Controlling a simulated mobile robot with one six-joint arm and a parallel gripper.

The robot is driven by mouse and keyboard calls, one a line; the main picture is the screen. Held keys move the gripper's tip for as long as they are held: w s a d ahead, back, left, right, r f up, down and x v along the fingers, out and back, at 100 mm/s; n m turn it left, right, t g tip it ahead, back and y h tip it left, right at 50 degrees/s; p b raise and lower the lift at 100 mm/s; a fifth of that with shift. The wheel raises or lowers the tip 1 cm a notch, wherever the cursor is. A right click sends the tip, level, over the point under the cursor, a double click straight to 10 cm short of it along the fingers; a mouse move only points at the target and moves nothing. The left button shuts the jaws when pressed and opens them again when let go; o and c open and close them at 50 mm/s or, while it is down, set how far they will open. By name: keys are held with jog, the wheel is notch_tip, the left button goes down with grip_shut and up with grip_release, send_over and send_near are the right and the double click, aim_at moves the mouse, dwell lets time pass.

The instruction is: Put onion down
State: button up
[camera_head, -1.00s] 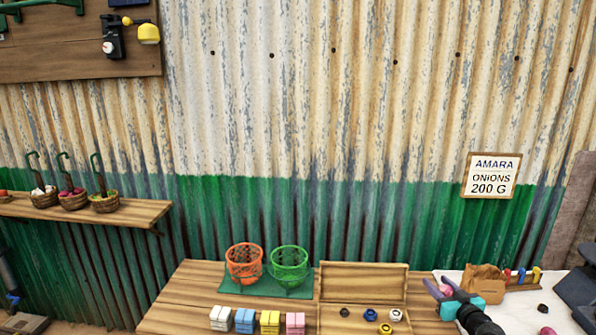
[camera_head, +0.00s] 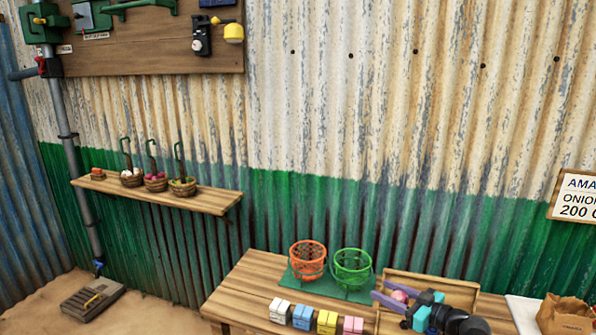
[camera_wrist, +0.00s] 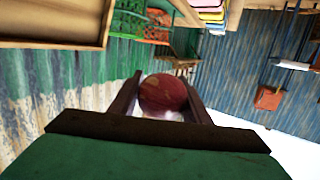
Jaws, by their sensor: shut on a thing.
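My gripper (camera_head: 390,300) is shut on a reddish-pink onion (camera_head: 400,295). In the wrist view the round, dark red onion (camera_wrist: 163,93) sits between the two fingers of my gripper (camera_wrist: 160,98). The onion appears held up in front of the open wooden box (camera_head: 450,289), to the right of the green basket (camera_head: 352,268). The orange basket (camera_head: 308,260) stands left of the green one on a green mat. Both look empty. My gripper and arm hide part of the box.
Blue (camera_head: 303,315), yellow (camera_head: 327,321) and other coloured blocks line the front of the wooden table (camera_head: 250,285). A brown paper bag (camera_head: 565,315) stands at the right. Small filled baskets (camera_head: 155,182) sit on a wall shelf (camera_head: 200,198). The table's left end is clear.

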jog(key=s+a+n+g+y, duration=0.2)
jog(key=a+g, duration=0.1)
jog(key=a, duration=0.6)
jog(key=shift+s+a+r+n+y, duration=0.2)
jog(key=shift+s+n+y, duration=0.1)
jog(key=shift+n, duration=0.1)
jog(key=shift+w+d, duration=0.1)
jog(key=shift+d, duration=0.05)
jog(key=w+d+m+t+h, duration=0.3)
jog(key=d+m+t+h, duration=0.25)
jog(key=d, duration=1.35)
jog(key=s+d+f+m+t+h, duration=0.1)
jog(key=s+d+m+h, duration=0.15)
jog(key=d, duration=0.55)
jog(key=s+d+f+m+h, duration=0.1)
jog(key=d+h, duration=0.2)
jog(key=d, duration=0.4)
jog(key=s+d+f+m+t+h, duration=0.1)
jog(key=d+f+m+h, duration=0.15)
jog(key=d, duration=0.55)
jog(key=s+d+f+m+g+h, duration=0.3)
jog(key=s+d+f+m+h, duration=0.1)
jog(key=s+d, duration=1)
jog(key=s+d+f+m+g+h, duration=0.3)
jog(key=s+d+m+h, duration=0.3)
jog(key=s+d, duration=0.9)
jog(key=shift+s+d+f+g+h, duration=0.2)
jog(key=shift+d+f+g+h, duration=0.15)
jog(key=shift+d+f+h, duration=0.6)
